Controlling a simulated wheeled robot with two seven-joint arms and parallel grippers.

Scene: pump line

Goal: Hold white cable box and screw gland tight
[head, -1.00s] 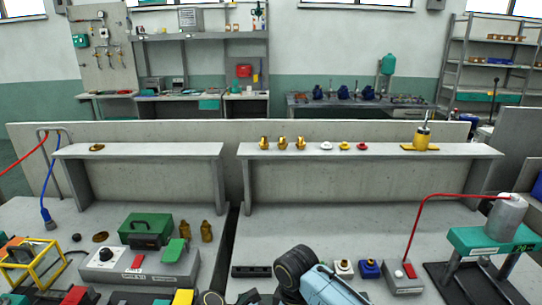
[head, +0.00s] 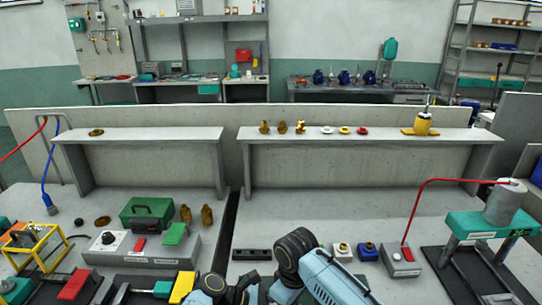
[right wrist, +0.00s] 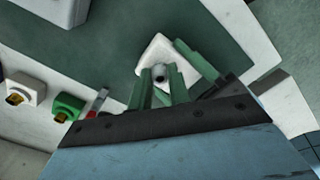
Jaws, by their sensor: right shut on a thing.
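In the right wrist view a white cable box (right wrist: 153,50) lies under my right gripper (right wrist: 162,80). A small round grey gland (right wrist: 160,73) with a dark centre sits at the box's near side. My right gripper's two green fingers are on either side of the gland and shut on it. Another green finger, apparently of my left gripper (right wrist: 198,58), runs along the box's right side; its other finger is hidden, so its hold is unclear. In the head view both forearms enter at the bottom, and the gripper tips and this box are out of view.
A white box (head: 342,250) and a blue box (head: 367,250) stand right of my right arm, beside a grey box with a red button (head: 400,260). A green press (head: 490,222) stands further right. A yellow frame (head: 35,250) is at the left.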

